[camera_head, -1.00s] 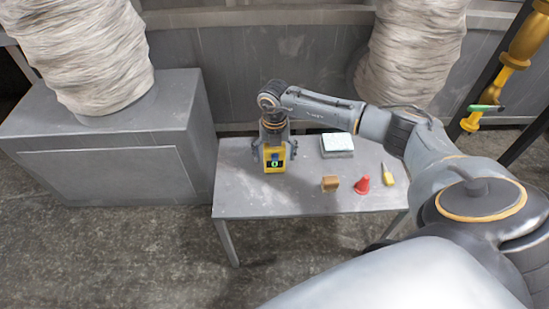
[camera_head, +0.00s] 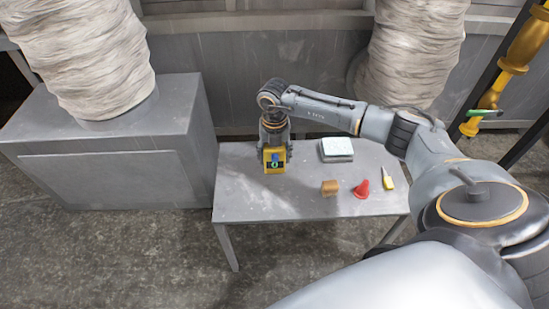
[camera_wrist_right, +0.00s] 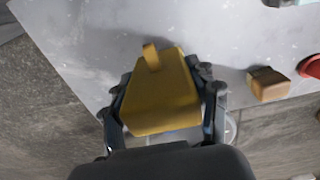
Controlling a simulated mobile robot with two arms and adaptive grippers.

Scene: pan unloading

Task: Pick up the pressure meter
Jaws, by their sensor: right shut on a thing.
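The pressure meter (camera_head: 274,166) is a small yellow box with a dark and green dial on its front. It stands at the left part of the grey table in the head view. My right gripper (camera_head: 274,153) comes down over it from above and is shut on its sides. In the right wrist view, the yellow body of the meter (camera_wrist_right: 160,95) sits between the two fingers of the right gripper (camera_wrist_right: 165,105). I cannot tell whether the meter touches the table. My left gripper is not in view.
On the table (camera_head: 240,202) are a white-topped box (camera_head: 337,148), a brown block (camera_head: 330,187), a red cone (camera_head: 362,188) and a yellow-handled tool (camera_head: 387,178). A large grey cabinet (camera_head: 110,165) stands left of the table. The table's front left is clear.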

